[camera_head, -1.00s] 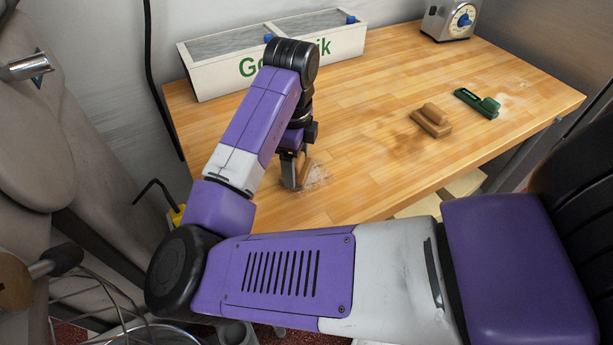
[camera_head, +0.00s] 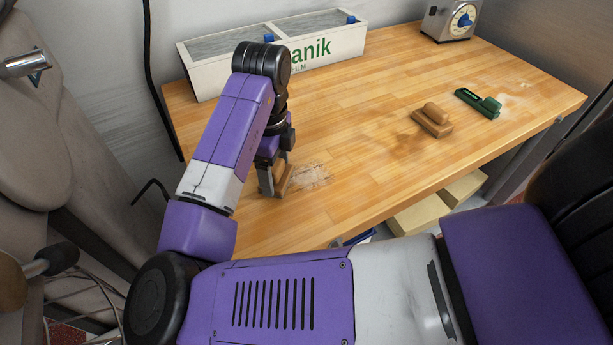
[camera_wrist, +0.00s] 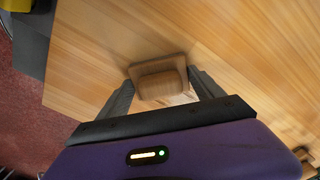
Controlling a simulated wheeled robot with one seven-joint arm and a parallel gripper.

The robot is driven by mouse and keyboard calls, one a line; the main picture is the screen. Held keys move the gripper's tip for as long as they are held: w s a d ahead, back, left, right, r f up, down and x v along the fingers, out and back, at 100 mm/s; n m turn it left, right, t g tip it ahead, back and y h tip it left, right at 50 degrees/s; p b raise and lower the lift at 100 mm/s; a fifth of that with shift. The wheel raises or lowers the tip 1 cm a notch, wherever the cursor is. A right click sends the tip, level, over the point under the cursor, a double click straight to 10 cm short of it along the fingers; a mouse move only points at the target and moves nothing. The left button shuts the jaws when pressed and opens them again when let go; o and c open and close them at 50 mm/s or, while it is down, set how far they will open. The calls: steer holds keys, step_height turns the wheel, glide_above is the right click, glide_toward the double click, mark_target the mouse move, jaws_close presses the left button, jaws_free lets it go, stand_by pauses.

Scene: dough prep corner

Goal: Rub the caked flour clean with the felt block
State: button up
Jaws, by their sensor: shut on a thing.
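My gripper (camera_head: 271,182) is shut on a tan, wood-coloured block with a raised grip, which I take as the felt block (camera_head: 285,179). In the wrist view my gripper (camera_wrist: 162,88) has a finger on each side of the block's grip, and the block's wider base (camera_wrist: 150,66) shows beyond it. The block is at or just above the tabletop; I cannot tell if it touches. A whitish caked flour patch (camera_head: 313,175) lies on the wood just right of the block. The block's underside is hidden.
On the wooden table (camera_head: 350,120) a similar brown block (camera_head: 432,121) rests beside a brownish smear (camera_head: 404,143). A green block (camera_head: 478,102) lies near another pale patch (camera_head: 516,92). A white planter-like box (camera_head: 340,48) and a dial scale (camera_head: 450,20) stand at the back.

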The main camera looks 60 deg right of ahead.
stand_by(0.3)
steer(key=shift+s+d+p, duration=0.35)
steer(key=shift+s+d, duration=0.35)
steer(key=shift+d, duration=0.35)
steer(key=shift+r, duration=0.1)
steer(key=shift+r+p, duration=0.55)
steer(key=shift+p, duration=0.05)
steer(key=shift+s+d+p, duration=0.3)
steer(key=shift+s+d, duration=0.25)
steer(key=shift+d, duration=0.3)
steer(key=shift+s+d+p, duration=0.25)
steer(key=shift+s+d, duration=0.3)
steer(key=shift+d, duration=0.25)
